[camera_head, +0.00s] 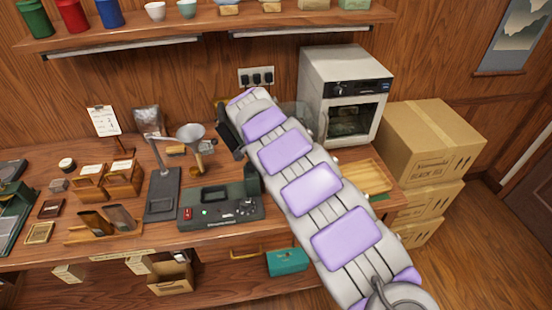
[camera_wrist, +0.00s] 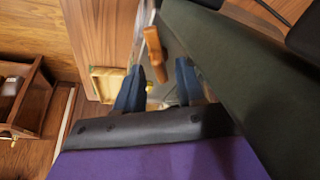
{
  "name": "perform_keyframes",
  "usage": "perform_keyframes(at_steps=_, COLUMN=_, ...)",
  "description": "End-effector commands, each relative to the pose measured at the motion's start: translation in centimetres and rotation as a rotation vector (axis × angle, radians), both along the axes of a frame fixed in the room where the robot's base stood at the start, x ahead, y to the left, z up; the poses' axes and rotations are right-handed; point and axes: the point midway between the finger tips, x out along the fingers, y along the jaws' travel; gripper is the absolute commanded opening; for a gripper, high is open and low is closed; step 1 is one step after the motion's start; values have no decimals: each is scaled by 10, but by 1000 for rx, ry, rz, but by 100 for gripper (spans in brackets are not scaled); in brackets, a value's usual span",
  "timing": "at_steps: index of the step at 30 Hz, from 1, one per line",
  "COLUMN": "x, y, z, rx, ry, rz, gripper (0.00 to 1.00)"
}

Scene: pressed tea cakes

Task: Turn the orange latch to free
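The orange latch (camera_wrist: 153,48) shows in the wrist view as a short orange-brown bar, just beyond my fingertips. Its lower end lies between them in the picture; I cannot tell whether it is that near in depth. My gripper (camera_wrist: 159,68) has two dark blue fingers spread apart, with no object seen clamped between them. A dark green body (camera_wrist: 235,85) fills the right of the wrist view, close beside the right finger. In the head view my arm reaches towards the back of the bench, and I cannot make out the latch there.
A dark green machine with a red switch (camera_head: 220,206) stands on the bench left of my arm. A funnel stand (camera_head: 191,137) is behind it. A shelf (camera_head: 215,22) hangs above.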

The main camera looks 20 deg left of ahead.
Motion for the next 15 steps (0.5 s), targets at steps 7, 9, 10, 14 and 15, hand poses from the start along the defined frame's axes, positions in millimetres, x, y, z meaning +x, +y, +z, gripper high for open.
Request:
perform_keyframes(at_steps=7, x=-12, y=12, z=37, rx=1, ry=-3, rz=3, gripper=38)
perform_keyframes(at_steps=9, x=-15, y=14, z=47, rx=1, ry=-2, rz=3, gripper=38)
perform_keyframes(at_steps=10, x=-16, y=15, z=50, rx=0, ry=-1, rz=3, gripper=38)
perform_keyframes(at_steps=14, x=-20, y=16, z=57, rx=-3, ry=3, rz=1, gripper=38)
perform_keyframes(at_steps=15, x=-20, y=16, z=58, rx=-3, ry=3, rz=-1, gripper=38)
